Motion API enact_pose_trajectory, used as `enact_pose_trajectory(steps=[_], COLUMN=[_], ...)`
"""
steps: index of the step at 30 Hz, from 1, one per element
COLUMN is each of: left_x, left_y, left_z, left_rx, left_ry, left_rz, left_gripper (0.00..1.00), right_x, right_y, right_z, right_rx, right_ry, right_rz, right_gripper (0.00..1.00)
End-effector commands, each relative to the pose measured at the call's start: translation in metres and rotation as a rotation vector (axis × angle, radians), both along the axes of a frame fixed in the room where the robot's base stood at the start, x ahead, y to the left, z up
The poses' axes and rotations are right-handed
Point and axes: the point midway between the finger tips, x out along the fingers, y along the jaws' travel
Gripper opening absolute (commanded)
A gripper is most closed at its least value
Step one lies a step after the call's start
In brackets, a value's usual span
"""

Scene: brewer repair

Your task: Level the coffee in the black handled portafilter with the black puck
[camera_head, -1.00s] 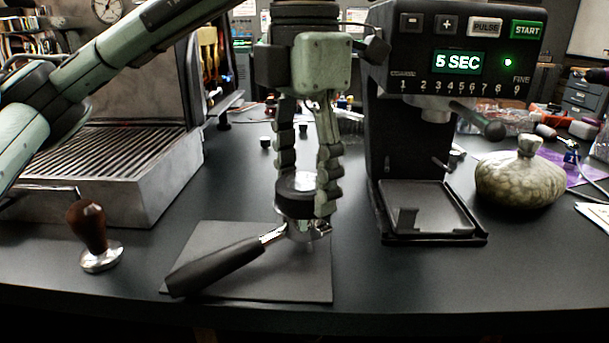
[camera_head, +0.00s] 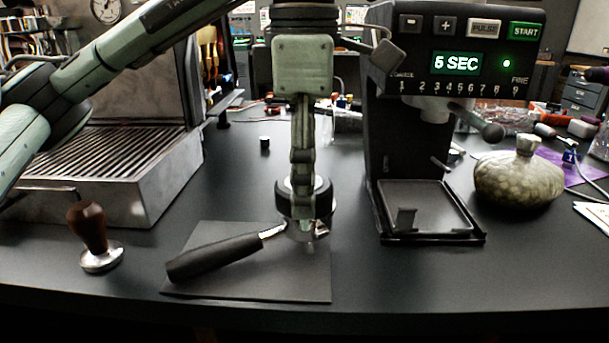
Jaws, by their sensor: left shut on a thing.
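The black handled portafilter (camera_head: 215,258) lies on a dark square mat (camera_head: 250,286), its handle pointing to the lower left and its metal basket at the right. The black puck (camera_head: 323,203) sits on top of the basket. My left gripper (camera_head: 303,195) comes straight down from above and is shut on the puck, its fingers seen edge-on, one in front of the other. The coffee inside the basket is hidden under the puck. My right gripper is not in view.
A wooden-handled tamper (camera_head: 89,232) stands left of the mat. A grinder (camera_head: 425,150) showing "5 SEC" stands to the right, with a round lidded pot (camera_head: 520,180) beyond it. An espresso machine (camera_head: 140,175) stands at the left. Table in front of the grinder is clear.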

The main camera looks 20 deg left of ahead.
Motion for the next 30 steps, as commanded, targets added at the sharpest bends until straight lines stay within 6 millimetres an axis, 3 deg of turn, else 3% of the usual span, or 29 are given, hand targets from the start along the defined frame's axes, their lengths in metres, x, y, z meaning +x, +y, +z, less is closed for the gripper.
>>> enact_pose_trajectory(steps=[5, 30], left_x=[0.000, 0.000], left_y=[0.000, 0.000], left_z=[0.002, 0.055], left_rx=[0.003, 0.000], left_ry=[0.002, -0.002], left_rz=[0.002, 0.006], left_gripper=[0.11, 0.11], right_x=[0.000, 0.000], right_y=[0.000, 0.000], right_z=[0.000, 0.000], right_rx=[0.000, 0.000], right_ry=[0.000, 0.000], right_rz=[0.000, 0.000], right_gripper=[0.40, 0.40])
